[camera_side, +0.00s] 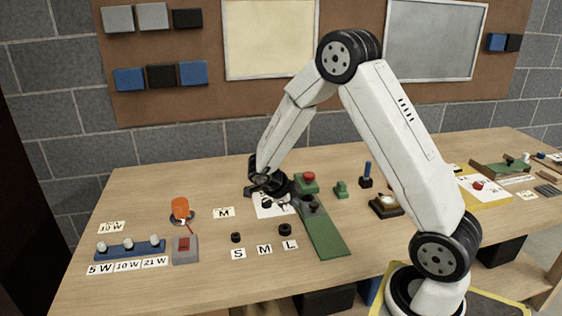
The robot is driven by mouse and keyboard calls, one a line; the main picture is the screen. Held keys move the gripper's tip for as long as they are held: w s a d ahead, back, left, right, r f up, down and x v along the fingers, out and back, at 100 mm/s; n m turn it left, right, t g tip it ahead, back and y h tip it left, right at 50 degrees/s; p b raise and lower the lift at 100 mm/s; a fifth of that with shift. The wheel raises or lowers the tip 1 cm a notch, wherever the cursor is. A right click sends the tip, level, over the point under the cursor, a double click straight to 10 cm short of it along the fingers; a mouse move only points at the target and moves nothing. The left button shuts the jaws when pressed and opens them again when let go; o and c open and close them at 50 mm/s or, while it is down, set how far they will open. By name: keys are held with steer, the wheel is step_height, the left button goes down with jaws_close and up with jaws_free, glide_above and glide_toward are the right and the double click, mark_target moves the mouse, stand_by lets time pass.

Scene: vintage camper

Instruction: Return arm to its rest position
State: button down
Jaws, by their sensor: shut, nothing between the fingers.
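My white arm (405,140) rises from its base at the lower right, bends at a high elbow and reaches down to the left over the wooden table. My gripper (268,188) is dark and low over the middle of the table, by a white card (270,207) that it partly hides. It is shut, and no held object shows. Its fingertips are small and dark here, and I cannot tell if they touch anything on the card.
A green board (326,236) and a red button (309,177) on a green block stand just right of my gripper. An orange lamp (180,208), a grey switch box (185,250) and a blue bulb rack (130,247) are at left. Dark rings (285,229) lie in front.

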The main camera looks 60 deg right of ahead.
steer(key=w+a+r+n+t+y, duration=0.25)
steer(key=a+n+t, duration=0.25)
steer(key=n, duration=0.3)
steer(key=w+a+r+n+t+y, duration=0.1)
steer(key=w+a+r+n+t, duration=0.35)
steer(key=n, duration=0.35)
steer(key=s+a+f+n+g+y, duration=0.1)
steer(key=s+a+n+g, duration=0.1)
steer(key=s+a+n, duration=0.2)
steer(key=s+a+f+n+g+y, duration=0.1)
steer(key=s+a+n, duration=0.4)
steer(key=s+n, duration=0.5)
steer(key=shift+s+f+n+g+y, duration=0.25)
steer(key=shift+s+n+g+y, duration=0.15)
steer(key=shift+s+g+y, duration=0.3)
